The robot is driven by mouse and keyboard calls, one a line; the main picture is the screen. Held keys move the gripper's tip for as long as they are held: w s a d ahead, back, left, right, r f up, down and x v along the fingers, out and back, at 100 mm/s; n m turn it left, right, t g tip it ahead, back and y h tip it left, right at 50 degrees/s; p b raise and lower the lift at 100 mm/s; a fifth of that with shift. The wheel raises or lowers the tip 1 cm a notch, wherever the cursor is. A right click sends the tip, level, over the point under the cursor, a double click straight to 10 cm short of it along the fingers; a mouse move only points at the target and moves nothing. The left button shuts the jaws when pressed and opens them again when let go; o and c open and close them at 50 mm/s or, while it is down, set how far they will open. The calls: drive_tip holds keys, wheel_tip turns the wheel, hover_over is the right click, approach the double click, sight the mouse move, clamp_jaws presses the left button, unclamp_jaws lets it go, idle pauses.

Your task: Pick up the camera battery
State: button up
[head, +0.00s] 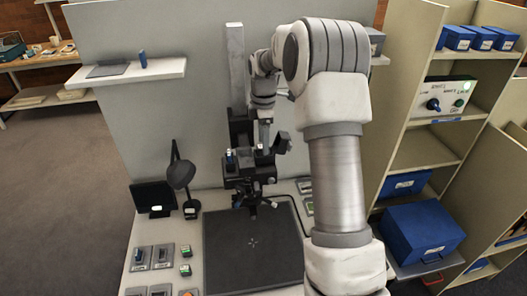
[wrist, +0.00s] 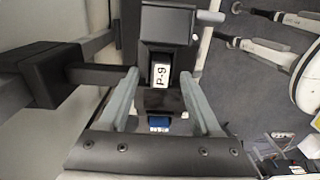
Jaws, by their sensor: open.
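A dark block with a white label that seems to read P-9 (wrist: 160,76) shows between my fingers in the wrist view. It may be the camera battery, but I cannot be sure. My gripper (wrist: 160,82) is open, with one grey finger on each side of the block; I cannot tell whether they touch it. A small blue part (wrist: 158,124) shows below the block, nearer the palm. In the head view, my gripper (head: 263,148) is over the black camera rig (head: 248,180) on the column, and the block cannot be made out there.
A dark mat (head: 252,245) covers the desk below the rig. A black lamp (head: 182,175) and a small dark screen (head: 154,197) stand left. Small labelled items (head: 163,256) lie at front left. Shelving with blue boxes (head: 422,230) stands right. A wall shelf (head: 125,70) is upper left.

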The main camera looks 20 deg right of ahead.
drive_tip(key=shift+f, duration=0.65)
clamp_jaws()
